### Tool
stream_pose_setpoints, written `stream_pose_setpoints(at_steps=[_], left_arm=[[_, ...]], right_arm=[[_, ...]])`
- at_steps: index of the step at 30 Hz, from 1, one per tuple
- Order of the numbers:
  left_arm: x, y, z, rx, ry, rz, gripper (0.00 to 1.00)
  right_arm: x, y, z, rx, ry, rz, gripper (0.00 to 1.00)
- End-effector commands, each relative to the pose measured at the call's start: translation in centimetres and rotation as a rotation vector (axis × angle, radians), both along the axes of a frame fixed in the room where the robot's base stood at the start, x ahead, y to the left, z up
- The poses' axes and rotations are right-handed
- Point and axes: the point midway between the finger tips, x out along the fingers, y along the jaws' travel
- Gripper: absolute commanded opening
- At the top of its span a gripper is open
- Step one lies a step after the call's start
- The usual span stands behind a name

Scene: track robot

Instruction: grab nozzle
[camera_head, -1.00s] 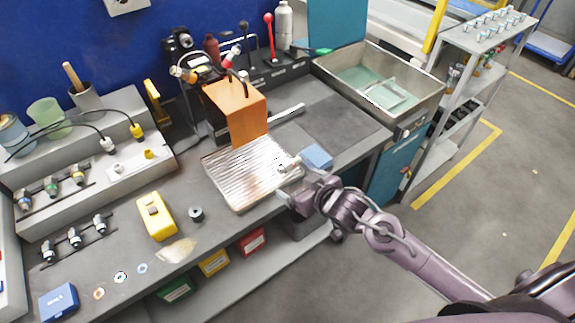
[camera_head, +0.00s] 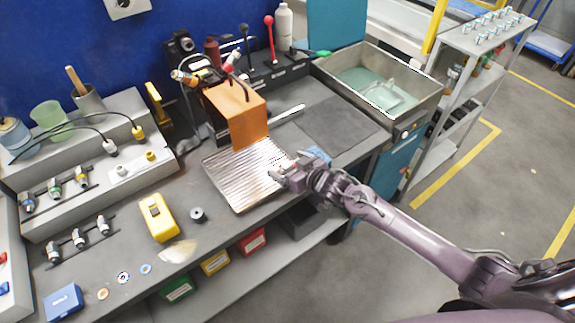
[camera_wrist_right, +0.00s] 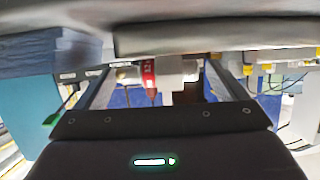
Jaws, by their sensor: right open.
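A light metal nozzle with a red band (camera_wrist_right: 148,74) shows between my right gripper's two fingers in the right wrist view. In the head view only a small pale bit of it (camera_head: 285,164) shows at the right side of the ridged metal tray (camera_head: 235,185); my gripper covers the rest. My right gripper (camera_head: 279,173) is open, over the tray's right edge. In the wrist view its fingers (camera_wrist_right: 158,90) stand to either side of the nozzle. I cannot tell if they touch it. My left gripper is not in view.
An orange block-like cover (camera_head: 238,112) stands behind the tray. A blue cloth-like item (camera_head: 318,154) lies just beyond my right gripper. A dark mat (camera_head: 343,128) lies clear before the sink (camera_head: 415,112).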

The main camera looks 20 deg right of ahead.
Motion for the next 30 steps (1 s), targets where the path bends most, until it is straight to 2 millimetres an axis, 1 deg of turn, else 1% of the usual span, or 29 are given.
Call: stream_pose_setpoints(at_steps=[3,9,18,21,30], left_arm=[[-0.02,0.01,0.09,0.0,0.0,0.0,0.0],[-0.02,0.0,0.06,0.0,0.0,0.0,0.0],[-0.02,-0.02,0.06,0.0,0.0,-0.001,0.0],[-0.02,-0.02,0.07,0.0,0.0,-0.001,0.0],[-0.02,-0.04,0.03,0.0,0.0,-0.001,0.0]], right_arm=[[0.44,0.16,-0.16,-0.001,-0.001,-0.001,0.92],[0.41,0.17,-0.22,-0.002,0.0,-0.001,0.92],[0.39,0.15,-0.22,-0.002,0.0,-0.001,0.53],[0.42,0.15,-0.16,-0.001,-0.001,-0.001,0.42],[0.43,0.13,0.12,-0.001,-0.001,-0.001,0.41]])
